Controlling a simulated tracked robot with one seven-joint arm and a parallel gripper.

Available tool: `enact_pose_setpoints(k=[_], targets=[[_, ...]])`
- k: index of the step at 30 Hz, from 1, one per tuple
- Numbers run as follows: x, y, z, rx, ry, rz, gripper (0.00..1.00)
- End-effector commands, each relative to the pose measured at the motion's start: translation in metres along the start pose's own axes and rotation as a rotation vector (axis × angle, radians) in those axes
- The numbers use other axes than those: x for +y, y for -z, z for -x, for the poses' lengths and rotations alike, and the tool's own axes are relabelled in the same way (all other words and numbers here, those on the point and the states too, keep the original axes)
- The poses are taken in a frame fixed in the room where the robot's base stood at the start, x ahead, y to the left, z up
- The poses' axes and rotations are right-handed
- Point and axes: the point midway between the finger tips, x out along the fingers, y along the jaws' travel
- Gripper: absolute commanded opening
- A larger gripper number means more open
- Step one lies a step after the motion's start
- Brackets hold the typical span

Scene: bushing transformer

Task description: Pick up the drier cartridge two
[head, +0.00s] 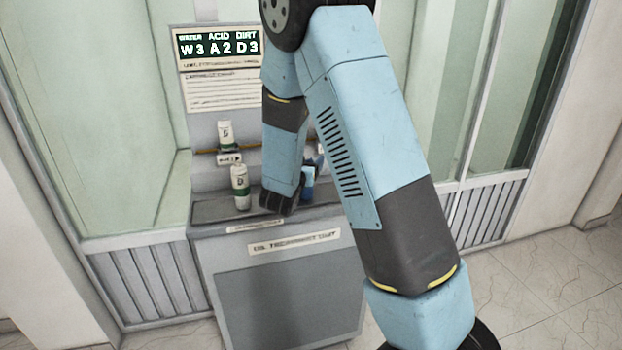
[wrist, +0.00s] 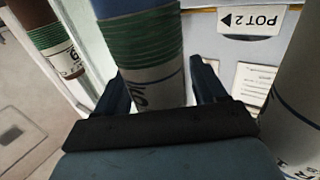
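In the wrist view a cylindrical cartridge (wrist: 150,45) stands between the two fingers of my gripper (wrist: 160,92). It has a blue end, a green ribbed band and a white label with a dark mark, partly cut off by my gripper, that I cannot read for certain. The fingers lie close on both sides of it; whether they press on it is not clear. In the head view my gripper (head: 280,200) is low over the cabinet's shelf, and my arm hides most of what it is at. A small blue part (head: 308,188) shows just right of it.
The wrist view shows a brown-and-green cylinder (wrist: 55,45) at left, a large white cylinder (wrist: 298,100) at right and a "POT 2" sign (wrist: 252,20).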

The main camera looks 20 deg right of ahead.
Motion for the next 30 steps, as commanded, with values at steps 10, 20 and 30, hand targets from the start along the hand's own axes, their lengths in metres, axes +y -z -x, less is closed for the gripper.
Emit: enact_pose_setpoints(k=[10,20,30], targets=[[0.0002,0.0000,0.0001,0.000,0.000,0.000,0.37],[0.0002,0.0001,0.0002,0.000,0.000,0.000,0.05],[0.0000,0.0008,0.0002,0.001,0.000,-0.001,0.00]])
